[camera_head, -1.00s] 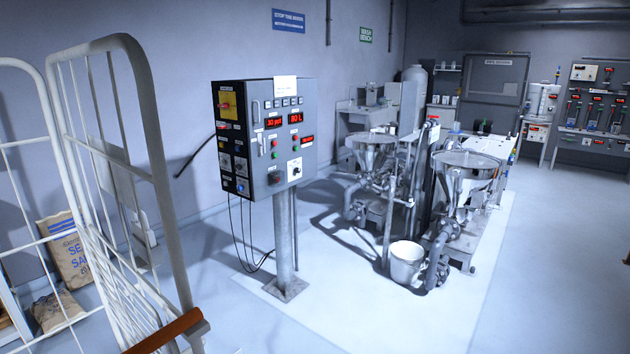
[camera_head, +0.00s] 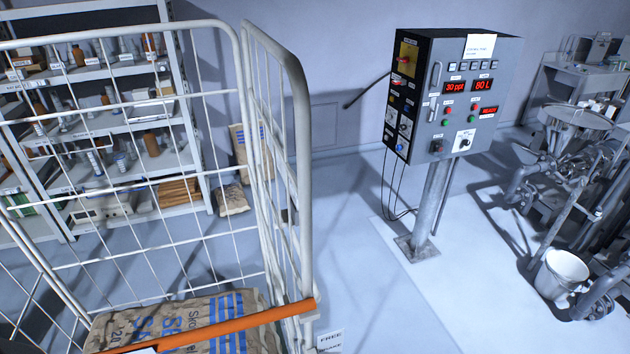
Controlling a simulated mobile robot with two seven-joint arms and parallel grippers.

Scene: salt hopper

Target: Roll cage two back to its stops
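A white wire roll cage (camera_head: 295,150) stands close in front of me and fills the left half of the head view. An orange bar (camera_head: 225,328) crosses its near side. Brown paper sacks with blue print (camera_head: 190,312) lie inside it, low down behind the bar. The cage's wheels and lower part are below the picture. I see no number that tells which cage this is, and I cannot make out its stops. Neither of my grippers shows in the view.
A shelving unit (camera_head: 105,75) with bottles stands behind the cage, with sacks (camera_head: 233,200) on the floor beside it. A control panel (camera_head: 440,100) on a post (camera_head: 430,205) stands right of the cage. A white bucket (camera_head: 560,275) is further right. Floor between cage and post is clear.

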